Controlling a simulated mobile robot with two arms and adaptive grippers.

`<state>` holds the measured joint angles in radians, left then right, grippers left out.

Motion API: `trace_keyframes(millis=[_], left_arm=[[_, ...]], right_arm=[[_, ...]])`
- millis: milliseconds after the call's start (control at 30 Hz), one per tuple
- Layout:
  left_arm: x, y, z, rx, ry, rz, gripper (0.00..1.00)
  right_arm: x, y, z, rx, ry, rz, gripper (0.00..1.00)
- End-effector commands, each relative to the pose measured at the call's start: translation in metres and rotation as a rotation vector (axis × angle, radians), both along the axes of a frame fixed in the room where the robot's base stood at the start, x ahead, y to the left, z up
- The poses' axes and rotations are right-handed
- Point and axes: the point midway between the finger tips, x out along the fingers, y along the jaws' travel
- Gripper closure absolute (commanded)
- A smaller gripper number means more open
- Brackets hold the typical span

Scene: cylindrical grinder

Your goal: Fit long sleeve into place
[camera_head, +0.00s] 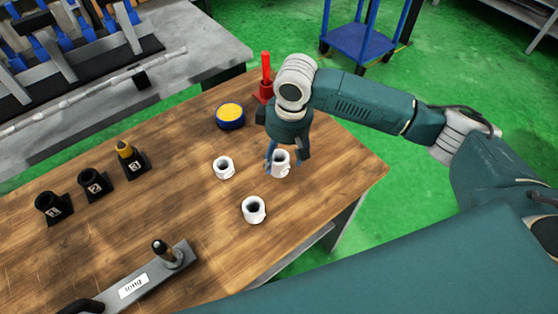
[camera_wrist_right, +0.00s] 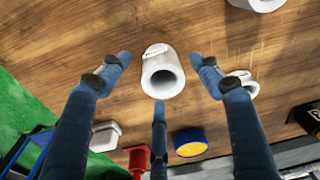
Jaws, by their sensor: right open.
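Three white sleeves stand on the wooden table. One sleeve (camera_head: 281,166) is under my right gripper (camera_head: 278,160), which is open with its blue fingers spread around it. In the right wrist view this sleeve (camera_wrist_right: 162,76) is between the open fingers (camera_wrist_right: 160,85), with a gap to them. A second sleeve (camera_head: 224,170) stands to the left, and a third sleeve (camera_head: 253,212) nearer the front. A grey holder (camera_head: 150,275) labelled "long" has an upright dark-tipped post (camera_head: 166,252) and lies at the front. My left gripper is not in view.
A blue tin with yellow contents (camera_head: 230,115) and a red object on a base (camera_head: 265,78) stand behind. Several black numbered holders (camera_head: 92,185) stand at left, one with a yellow-tipped piece. The table's middle is clear; its right edge is near.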

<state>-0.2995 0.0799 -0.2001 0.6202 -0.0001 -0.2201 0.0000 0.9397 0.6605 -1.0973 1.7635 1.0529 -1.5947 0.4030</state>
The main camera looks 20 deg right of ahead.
Motion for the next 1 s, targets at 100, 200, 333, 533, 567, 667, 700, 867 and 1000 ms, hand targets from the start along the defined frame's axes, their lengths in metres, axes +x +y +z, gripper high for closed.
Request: trace_keyframes(millis=[100, 200, 333, 533, 567, 667, 700, 867, 1000], left_arm=[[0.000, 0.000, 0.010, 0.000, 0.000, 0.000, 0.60], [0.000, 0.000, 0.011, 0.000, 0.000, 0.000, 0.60], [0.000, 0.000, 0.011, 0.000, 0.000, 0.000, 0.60], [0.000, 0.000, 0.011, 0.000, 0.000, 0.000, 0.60], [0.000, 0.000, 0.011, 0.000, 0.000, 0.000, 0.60], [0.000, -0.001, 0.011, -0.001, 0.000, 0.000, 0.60], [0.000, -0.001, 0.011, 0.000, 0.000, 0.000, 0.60], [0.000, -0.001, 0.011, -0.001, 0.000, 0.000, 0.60], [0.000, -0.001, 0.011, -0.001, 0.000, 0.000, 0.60]], right_arm=[[0.002, 0.005, -0.016, -0.001, 0.004, 0.000, 0.36], [0.004, 0.005, -0.030, -0.001, 0.003, -0.001, 0.36], [0.005, 0.005, -0.037, -0.001, 0.000, -0.001, 0.36], [0.005, 0.005, -0.038, 0.000, 0.000, 0.000, 0.38], [0.005, 0.005, -0.037, 0.000, 0.000, 0.000, 0.44], [0.005, 0.005, -0.037, 0.000, 0.000, 0.000, 0.64], [0.005, 0.005, -0.037, 0.000, 0.000, 0.000, 0.72], [0.005, 0.005, -0.036, 0.001, -0.002, 0.000, 0.94], [0.005, 0.005, -0.036, 0.001, -0.002, 0.000, 0.94]])
